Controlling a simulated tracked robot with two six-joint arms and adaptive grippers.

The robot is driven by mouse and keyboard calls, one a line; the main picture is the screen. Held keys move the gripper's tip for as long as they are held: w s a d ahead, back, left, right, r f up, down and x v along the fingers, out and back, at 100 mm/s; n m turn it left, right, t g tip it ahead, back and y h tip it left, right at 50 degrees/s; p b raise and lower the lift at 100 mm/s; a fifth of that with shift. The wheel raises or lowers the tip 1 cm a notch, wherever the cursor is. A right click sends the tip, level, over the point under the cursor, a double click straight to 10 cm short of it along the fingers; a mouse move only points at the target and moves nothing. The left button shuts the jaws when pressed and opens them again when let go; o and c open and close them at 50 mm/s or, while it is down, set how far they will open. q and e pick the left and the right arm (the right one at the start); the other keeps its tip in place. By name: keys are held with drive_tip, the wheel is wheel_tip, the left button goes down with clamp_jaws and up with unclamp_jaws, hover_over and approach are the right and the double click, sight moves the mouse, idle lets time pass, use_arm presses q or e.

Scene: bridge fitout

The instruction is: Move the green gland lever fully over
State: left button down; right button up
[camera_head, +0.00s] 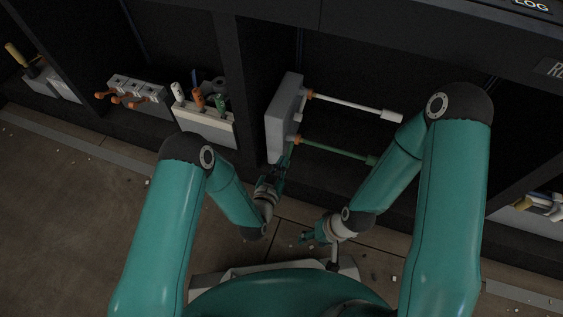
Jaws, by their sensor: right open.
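The green gland lever (335,152) is a long green rod with a darker green end. It sticks out to the right from an orange-collared pivot on a grey box (284,118). A matching white lever (350,105) sticks out above it. My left gripper (287,158) is beside the lower part of the box, just below the green lever's pivot end. It is small and dark here, so I cannot tell whether its fingers are open or touch anything. My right gripper (308,237) is open and empty, below the green lever and apart from it.
A block with several orange-tipped levers (135,93) and a pale holder (206,125) with coloured handles stand in bays to the left. Dark upright dividers separate the bays. Yellow and pale items (541,207) lie at the far right. Small pale bits dot the brown floor.

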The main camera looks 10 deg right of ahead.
use_arm(q)
drive_tip(key=shift+s+a+f, duration=0.1)
drive_tip(key=shift+s+f, duration=0.15)
drive_tip(key=shift+f, duration=0.4)
drive_tip(key=shift+s+a+f, duration=0.1)
drive_tip(key=shift+s+f, duration=0.1)
drive_tip(key=shift+f, duration=0.4)
drive_tip(key=r+v, duration=0.2)
drive_tip(key=v, duration=0.9)
drive_tip(key=shift+r, duration=0.15)
